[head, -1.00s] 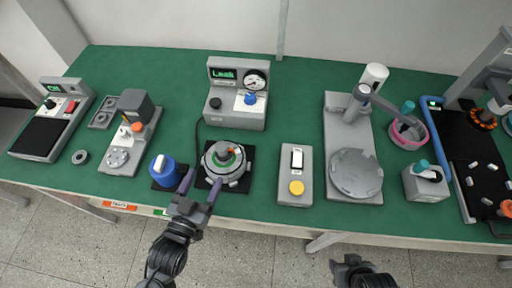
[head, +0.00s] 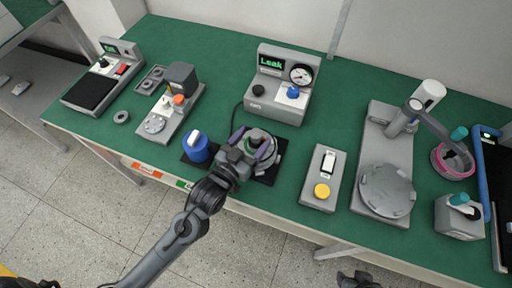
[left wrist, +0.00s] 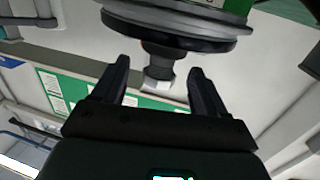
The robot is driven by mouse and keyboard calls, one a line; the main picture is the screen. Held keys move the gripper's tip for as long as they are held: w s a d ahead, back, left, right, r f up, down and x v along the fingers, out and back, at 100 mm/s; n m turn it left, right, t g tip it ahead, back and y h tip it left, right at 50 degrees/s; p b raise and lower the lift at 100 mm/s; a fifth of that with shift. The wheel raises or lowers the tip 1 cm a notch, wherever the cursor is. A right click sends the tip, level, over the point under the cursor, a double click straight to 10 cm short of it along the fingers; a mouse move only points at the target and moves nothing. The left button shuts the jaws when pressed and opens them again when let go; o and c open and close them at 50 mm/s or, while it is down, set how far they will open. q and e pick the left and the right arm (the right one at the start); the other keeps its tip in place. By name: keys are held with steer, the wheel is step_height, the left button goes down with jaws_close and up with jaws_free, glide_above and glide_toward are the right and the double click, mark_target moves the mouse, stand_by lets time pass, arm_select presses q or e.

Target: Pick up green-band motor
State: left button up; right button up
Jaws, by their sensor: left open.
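The green-band motor (head: 264,138) is a grey round hub on a black pad (head: 281,150) in front of the leak tester. In the head view my left gripper (head: 251,144) is at its front left side and hides part of it. The left wrist view shows a round body with a green band (left wrist: 236,6) at the top edge, with a dark rim and a shaft ending in a pale nut (left wrist: 158,76). The shaft end lies between my open fingers, with gaps on both sides. My right gripper (head: 358,280) is at the bottom edge, mostly cut off.
The leak tester (head: 277,83) stands behind the motor. A blue cylinder (head: 196,148) is close on the left. A grey box with a yellow button (head: 322,190) and a press with a round plate (head: 386,188) stand right. The green table's front edge is near.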

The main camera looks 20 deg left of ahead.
arm_select(q)
steer(key=shift+w+d, duration=0.2)
steer(key=shift+w, duration=0.9)
steer(key=shift+c, duration=0.3)
jaws_close()
steer(key=shift+s+r, duration=0.1)
steer(key=shift+r, duration=0.1)
